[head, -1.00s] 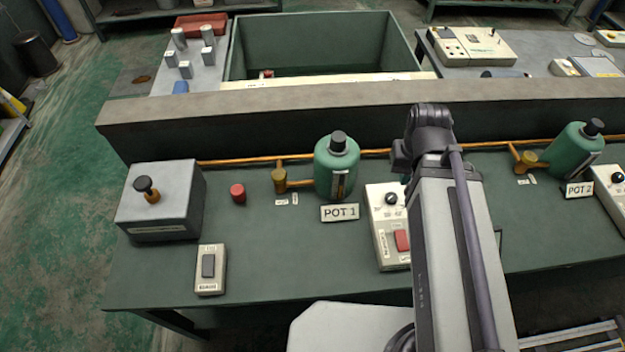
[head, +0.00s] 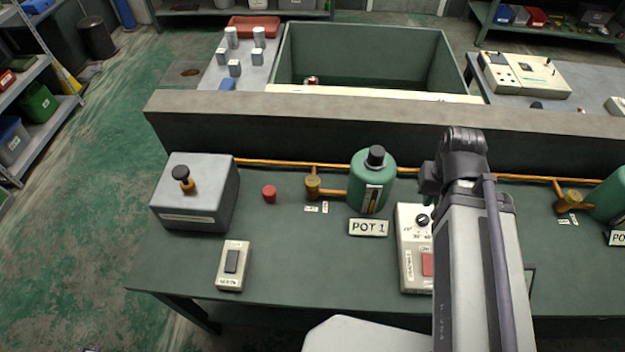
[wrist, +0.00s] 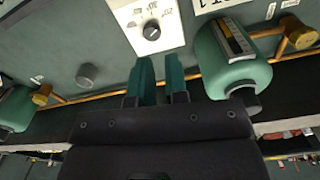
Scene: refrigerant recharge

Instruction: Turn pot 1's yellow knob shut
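Pot 1's knob (head: 312,184) is a small brass-yellow cap on the copper pipe, left of the green pot 1 (head: 371,183) in the head view. In the wrist view, the scene is upside down and the knob (wrist: 301,36) shows at the right edge, beyond pot 1 (wrist: 228,62). My gripper (wrist: 161,62) has two teal fingers apart with nothing between them. They point at the light control box, left of pot 1 in that view and well away from the knob.
The control box with a dial (wrist: 152,30) lies just past my fingertips. A "POT 1" sign (head: 368,228) stands before the pot. A red button (head: 269,193) and a grey box with a black knob (head: 195,205) are left of the knob. A raised ledge (head: 300,125) runs behind.

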